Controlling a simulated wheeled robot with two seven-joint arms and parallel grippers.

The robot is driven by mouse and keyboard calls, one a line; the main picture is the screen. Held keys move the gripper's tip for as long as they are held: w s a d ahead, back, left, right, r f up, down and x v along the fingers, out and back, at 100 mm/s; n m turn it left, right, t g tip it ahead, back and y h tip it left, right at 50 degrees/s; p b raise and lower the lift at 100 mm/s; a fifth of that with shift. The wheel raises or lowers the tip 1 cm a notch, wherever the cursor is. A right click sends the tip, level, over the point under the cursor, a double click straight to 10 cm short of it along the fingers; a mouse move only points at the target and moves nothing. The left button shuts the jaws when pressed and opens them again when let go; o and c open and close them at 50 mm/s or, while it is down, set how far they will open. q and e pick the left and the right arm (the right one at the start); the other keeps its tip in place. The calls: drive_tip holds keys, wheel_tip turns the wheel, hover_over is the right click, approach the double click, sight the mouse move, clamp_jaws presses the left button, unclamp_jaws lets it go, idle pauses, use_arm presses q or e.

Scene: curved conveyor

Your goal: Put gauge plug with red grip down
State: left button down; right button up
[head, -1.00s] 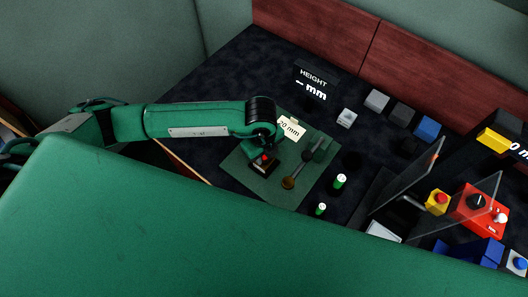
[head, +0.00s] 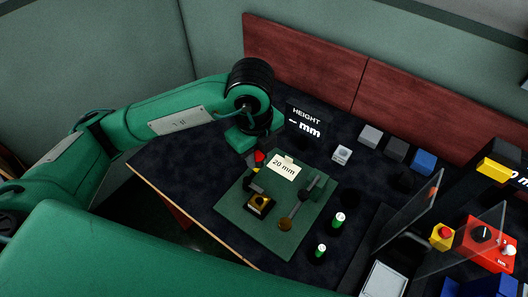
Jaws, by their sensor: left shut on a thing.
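The gauge plug with red grip (head: 259,156) is held by my left gripper (head: 254,169), near the upper left corner of the green mat (head: 269,243). The gripper is shut on it, and its arm hides part of it. I cannot tell whether the plug touches anything below. A black block with a yellow-ringed opening (head: 260,204) stands on the mat, just below the gripper in the picture. A "20 mm" card (head: 284,168) lies at the mat's upper edge. My right gripper is not in view.
Two dark round-ended tools, one brownish (head: 285,223), lie on the mat. Green cylinders with white tops (head: 338,221) stand to its right. A black "HEIGHT" display (head: 305,123) and grey and blue blocks (head: 424,161) are behind. Clear panels (head: 410,212) stand at right.

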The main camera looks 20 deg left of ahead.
use_arm(q)
drive_tip(key=shift+r, duration=0.35)
drive_tip(key=m, duration=0.4)
drive_tip(key=shift+w+a+f+m, duration=0.2)
drive_tip(key=shift+a+f+m, duration=0.1)
drive_tip(key=shift+a, duration=0.1)
drive_tip(key=w+a+f+n, duration=0.1)
drive_tip(key=a+f+n, duration=0.2)
drive_tip(key=n, duration=1.1)
drive_tip(key=w+a+f+n+y, duration=0.1)
drive_tip(key=a+f+n, duration=0.2)
drive_tip(key=n, duration=1.2)
drive_tip(key=shift+a+g+p, duration=0.3)
drive_tip(key=shift+a+p, duration=0.05)
drive_tip(key=shift+a, duration=0.7)
